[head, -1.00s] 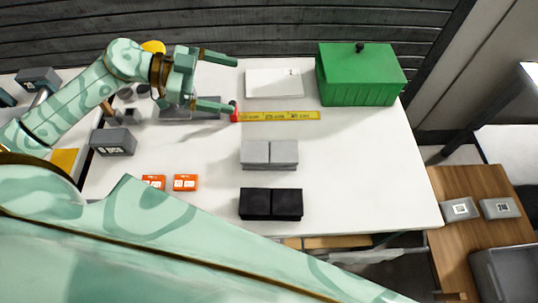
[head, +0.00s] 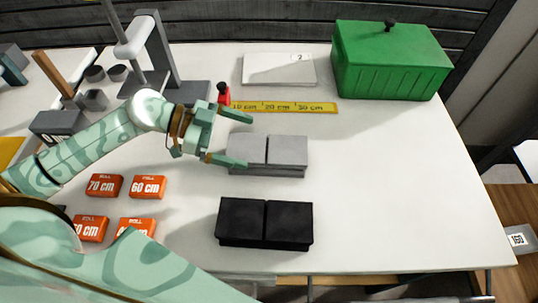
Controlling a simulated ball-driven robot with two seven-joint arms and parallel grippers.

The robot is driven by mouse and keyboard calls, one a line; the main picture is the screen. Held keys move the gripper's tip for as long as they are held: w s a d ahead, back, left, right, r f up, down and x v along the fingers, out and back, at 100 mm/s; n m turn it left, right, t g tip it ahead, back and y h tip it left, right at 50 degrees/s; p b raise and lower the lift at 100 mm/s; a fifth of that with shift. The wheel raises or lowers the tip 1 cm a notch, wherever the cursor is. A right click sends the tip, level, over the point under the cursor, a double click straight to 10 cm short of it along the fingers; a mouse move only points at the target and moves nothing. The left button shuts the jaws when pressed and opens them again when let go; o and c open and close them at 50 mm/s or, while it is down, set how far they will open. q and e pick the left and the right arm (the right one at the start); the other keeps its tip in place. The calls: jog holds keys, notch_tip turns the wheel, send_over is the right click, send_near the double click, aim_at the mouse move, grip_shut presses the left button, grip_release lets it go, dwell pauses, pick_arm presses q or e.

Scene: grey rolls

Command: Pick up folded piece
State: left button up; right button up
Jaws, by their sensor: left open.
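Two folded-looking blocks lie on the white table (head: 400,190). One is a grey folded piece (head: 285,152) with a seam down its middle; the other is a black folded piece (head: 265,222) nearer the front edge. My left gripper (head: 246,140) is open, with its fingers pointing right. It is at the left end of the grey piece, and its lower finger overlaps that piece's left edge in the head view. I cannot tell whether they touch. My right gripper is not in view.
A green box (head: 390,62) and a white slab (head: 278,70) stand at the back. The table's right side is clear.

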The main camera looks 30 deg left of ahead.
aim_at(265, 148)
pick_arm(q)
jog(key=b+x, duration=0.1)
jog(key=x, duration=0.3)
jog(key=shift+d+f, duration=0.1)
jog(key=shift+f, duration=0.1)
jog(key=c, duration=1)
